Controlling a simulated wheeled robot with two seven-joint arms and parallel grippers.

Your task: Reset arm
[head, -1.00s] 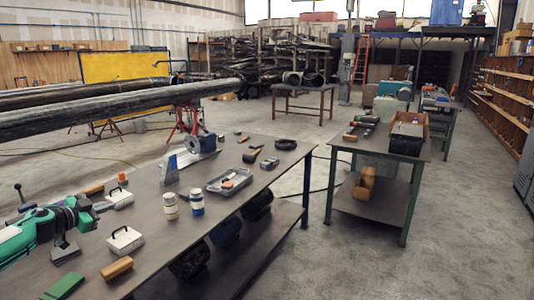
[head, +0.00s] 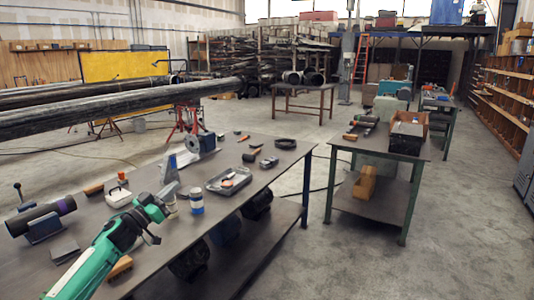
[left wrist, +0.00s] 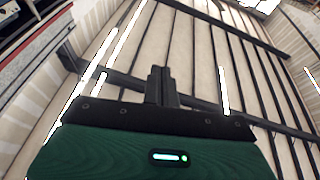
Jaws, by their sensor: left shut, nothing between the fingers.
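My left arm comes in from the lower left in the head view, green and black, raised above the table. My left gripper (head: 169,188) points upward in front of the white jars and is empty. In the left wrist view its fingers (left wrist: 160,75) are together, with only the ceiling behind them. A dark pipe piece with a purple band (head: 42,214) lies on a grey support at the table's left. A round metal flange (head: 203,143) stands at the far side. My right gripper is not in view.
A second table (head: 340,142) stands to the right, across open floor.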

